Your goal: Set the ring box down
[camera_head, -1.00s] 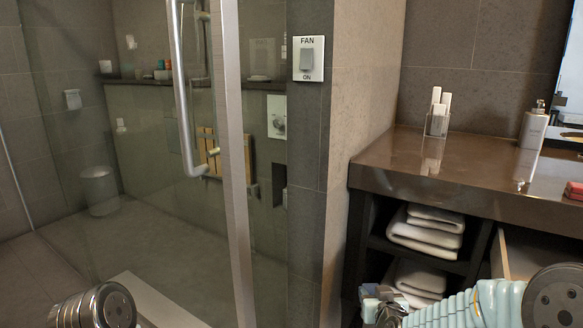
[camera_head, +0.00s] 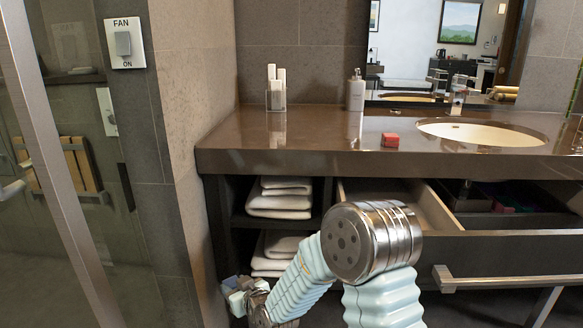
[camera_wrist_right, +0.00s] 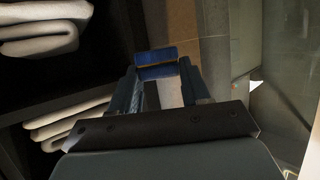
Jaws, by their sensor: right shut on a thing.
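The ring box (camera_wrist_right: 157,71) is a small blue block between my right fingertips in the right wrist view. My right gripper (camera_wrist_right: 160,75) is shut on it. In the head view my right gripper (camera_head: 243,292) is low at the lower left of the vanity, in front of the towel shelves, below the counter top. The ring box is too small and too mixed with the fingers there to make out clearly. My left gripper is not in view.
The vanity counter (camera_head: 310,130) holds a glass of white tubes (camera_head: 276,98), a soap bottle (camera_head: 356,92), a red block (camera_head: 390,140) and a basin (camera_head: 480,132). An open drawer (camera_head: 437,210) juts out below. White towels (camera_head: 280,197) fill the shelves. Much of the counter is bare.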

